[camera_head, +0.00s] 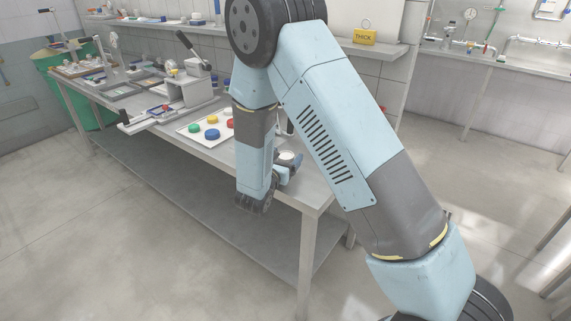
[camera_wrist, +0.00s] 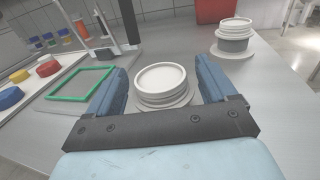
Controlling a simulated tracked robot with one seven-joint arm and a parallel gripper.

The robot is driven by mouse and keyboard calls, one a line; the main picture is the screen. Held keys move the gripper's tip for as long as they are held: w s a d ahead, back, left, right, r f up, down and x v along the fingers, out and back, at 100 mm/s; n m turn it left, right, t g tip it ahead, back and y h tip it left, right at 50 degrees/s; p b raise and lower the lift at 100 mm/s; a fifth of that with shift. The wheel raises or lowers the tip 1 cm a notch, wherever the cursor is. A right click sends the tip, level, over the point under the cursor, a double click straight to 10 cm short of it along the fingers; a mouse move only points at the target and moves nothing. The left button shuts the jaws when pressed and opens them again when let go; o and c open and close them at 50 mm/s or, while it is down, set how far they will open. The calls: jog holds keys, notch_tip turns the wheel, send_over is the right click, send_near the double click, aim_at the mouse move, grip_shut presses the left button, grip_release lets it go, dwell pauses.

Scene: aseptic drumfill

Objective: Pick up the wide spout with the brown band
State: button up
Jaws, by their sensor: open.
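In the wrist view a wide white ribbed spout (camera_wrist: 162,84) stands upright on a round flange on the bench. My gripper (camera_wrist: 161,72) is open, with one blue finger on each side of this spout and gaps showing. The lower part of the spout is partly hidden, and I cannot make out a brown band on it. A second white spout (camera_wrist: 235,36) with a grey band stands farther back at the right. In the head view my gripper (camera_head: 289,168) is low over the near end of the bench, beside a small white round top (camera_head: 287,155).
A green square frame (camera_wrist: 82,84) lies left of my gripper. Coloured caps, such as a blue cap (camera_head: 212,134), sit on a white board to the left. A lever press (camera_head: 188,85) stands farther along the bench (camera_head: 315,194). A red block (camera_wrist: 216,10) is behind.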

jog(key=shift+w+d, duration=0.15)
jog(key=shift+w, duration=0.2)
jog(key=shift+c, duration=0.5)
jog(key=shift+s+f, duration=0.1)
jog(key=c, duration=0.8)
jog(key=shift+o, duration=0.2)
